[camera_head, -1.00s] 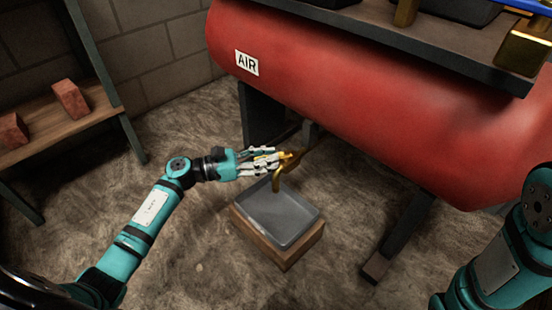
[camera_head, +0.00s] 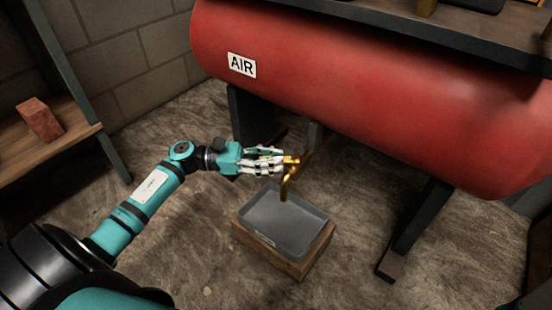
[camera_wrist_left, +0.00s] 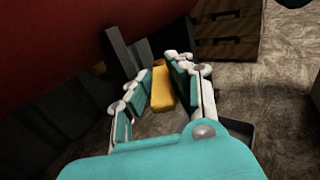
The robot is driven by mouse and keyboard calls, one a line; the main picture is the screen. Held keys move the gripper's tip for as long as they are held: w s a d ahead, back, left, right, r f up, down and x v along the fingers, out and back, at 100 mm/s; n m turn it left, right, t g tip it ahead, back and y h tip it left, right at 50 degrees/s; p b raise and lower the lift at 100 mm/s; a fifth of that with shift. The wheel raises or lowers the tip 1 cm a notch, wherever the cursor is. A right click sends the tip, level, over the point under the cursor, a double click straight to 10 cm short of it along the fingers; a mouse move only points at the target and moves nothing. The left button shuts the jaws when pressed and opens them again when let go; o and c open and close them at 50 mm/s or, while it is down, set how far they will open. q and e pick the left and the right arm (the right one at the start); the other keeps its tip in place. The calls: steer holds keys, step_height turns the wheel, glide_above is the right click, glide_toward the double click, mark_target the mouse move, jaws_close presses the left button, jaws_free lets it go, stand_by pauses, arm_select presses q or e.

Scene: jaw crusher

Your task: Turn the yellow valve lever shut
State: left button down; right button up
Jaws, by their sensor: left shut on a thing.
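The yellow valve lever (camera_wrist_left: 162,88) shows in the left wrist view between the two rows of fingers of my left gripper (camera_wrist_left: 155,82). In the head view my left gripper (camera_head: 284,160) reaches in from the left below the red tank and is shut on the lever. The fingers hide most of the lever there. The brass valve outlet (camera_head: 285,188) hangs down just past the fingertips, above a grey tray. My right gripper is in neither current view.
The red tank (camera_head: 350,90) with an AIR label overhangs the valve. The grey tray (camera_head: 262,239) sits on a wooden block (camera_head: 325,242) below. Dark tank legs (camera_head: 415,228) stand nearby. A shelf with a brick (camera_head: 40,119) is at the left. The floor between is clear.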

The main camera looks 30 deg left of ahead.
arm_select(q)
steer(key=shift+a, duration=0.1)
steer(key=c, duration=1.2)
jaws_free()
steer(key=v, duration=1.2)
steer(key=shift+c, duration=0.2)
